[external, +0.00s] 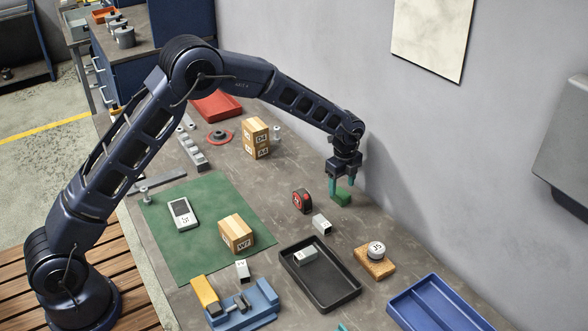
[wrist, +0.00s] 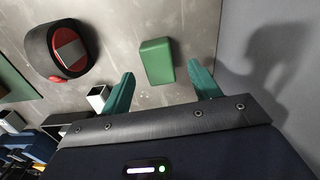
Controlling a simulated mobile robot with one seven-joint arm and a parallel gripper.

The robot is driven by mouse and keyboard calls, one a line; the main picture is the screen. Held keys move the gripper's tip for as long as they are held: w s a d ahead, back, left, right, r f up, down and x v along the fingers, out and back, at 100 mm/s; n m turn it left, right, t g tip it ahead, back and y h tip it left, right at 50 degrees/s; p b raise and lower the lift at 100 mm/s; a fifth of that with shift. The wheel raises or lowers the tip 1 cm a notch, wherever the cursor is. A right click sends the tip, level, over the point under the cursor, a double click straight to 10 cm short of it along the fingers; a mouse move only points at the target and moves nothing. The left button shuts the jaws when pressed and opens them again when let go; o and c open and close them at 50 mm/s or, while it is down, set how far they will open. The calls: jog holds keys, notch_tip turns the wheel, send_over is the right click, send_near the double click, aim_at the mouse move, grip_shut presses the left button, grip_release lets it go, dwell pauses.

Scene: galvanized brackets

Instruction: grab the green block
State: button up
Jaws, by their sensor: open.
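The green block (external: 343,198) lies on the grey bench near the wall, in the right half of the external view. It also shows at the top middle of the wrist view (wrist: 157,61), ahead of the fingertips and roughly in line with the space between them. My gripper (external: 342,187) points down just above and beside the block, with its teal fingers apart. In the wrist view my gripper (wrist: 163,82) is open and nothing is between its fingers. I cannot tell whether a finger touches the block.
A black and red tape measure (external: 302,201) stands left of the block, with a small metal bracket (external: 321,224) in front. A black tray (external: 345,296), a wooden block with a round weight (external: 376,250) and a blue tray (external: 410,317) are nearer the camera. The wall (external: 420,160) is close on the right.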

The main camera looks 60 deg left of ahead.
aim_at(341, 192)
jog(key=shift+s+f, duration=0.1)
jog(key=shift+f, duration=1.9)
jog(key=c, duration=1.1)
jog(key=shift+c, duration=0.2)
jog(key=shift+r, duration=0.15)
